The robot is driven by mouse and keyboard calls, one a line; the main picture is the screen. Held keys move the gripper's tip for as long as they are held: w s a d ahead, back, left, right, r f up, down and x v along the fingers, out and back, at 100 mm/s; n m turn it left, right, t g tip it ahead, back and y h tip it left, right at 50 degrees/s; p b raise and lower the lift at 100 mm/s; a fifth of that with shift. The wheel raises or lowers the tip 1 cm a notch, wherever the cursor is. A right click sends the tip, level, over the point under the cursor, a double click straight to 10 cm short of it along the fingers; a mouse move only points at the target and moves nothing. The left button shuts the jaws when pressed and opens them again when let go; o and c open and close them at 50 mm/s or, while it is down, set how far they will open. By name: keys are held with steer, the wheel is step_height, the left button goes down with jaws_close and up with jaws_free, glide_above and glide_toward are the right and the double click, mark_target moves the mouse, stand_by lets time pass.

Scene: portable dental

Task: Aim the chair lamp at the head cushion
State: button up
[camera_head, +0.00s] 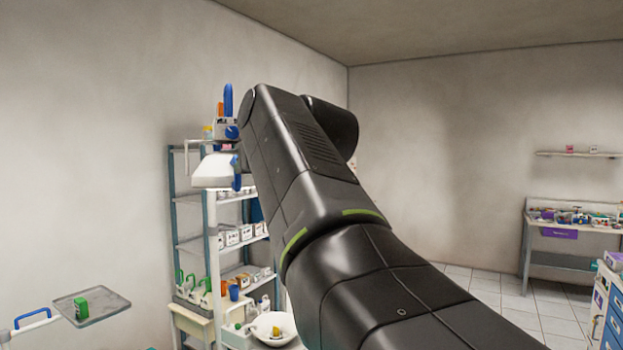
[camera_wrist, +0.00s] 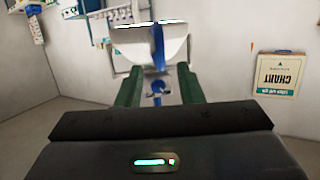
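The chair lamp's white head (camera_head: 213,171) hangs left of my arm in the head view, with a blue handle (camera_head: 237,174) at its right side. In the wrist view the white lamp head (camera_wrist: 138,43) is straight ahead, with its blue handle (camera_wrist: 158,50) down the middle. My gripper (camera_wrist: 160,70) has its two green fingers wide apart, one on each side of the handle line. The fingers appear clear of the handle; its exact depth between them is hard to tell. My arm hides the gripper in the head view. The head cushion is not visible.
A shelf rack (camera_head: 180,212) with bottles and boxes stands behind the lamp. A grey tray (camera_head: 112,304) with a green item is at lower left. A workbench (camera_head: 525,240) stands at the right. A chart box (camera_wrist: 277,74) shows upside down at right in the wrist view.

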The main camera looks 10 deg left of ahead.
mark_target(238, 179)
steer(key=v, duration=0.4)
steer(key=shift+s+d+r+b, duration=0.1)
steer(key=shift+s+d+b, duration=0.1)
steer(key=shift+b, duration=0.1)
steer(key=shift+w+a, duration=0.1)
steer(key=p+x, duration=0.3)
steer(key=x, duration=1)
steer(key=shift+w+a, duration=0.1)
steer(key=shift+w, duration=0.05)
steer(key=shift+w+a, duration=0.2)
steer(key=shift+f, duration=0.3)
steer(key=shift+s+d+r, duration=0.1)
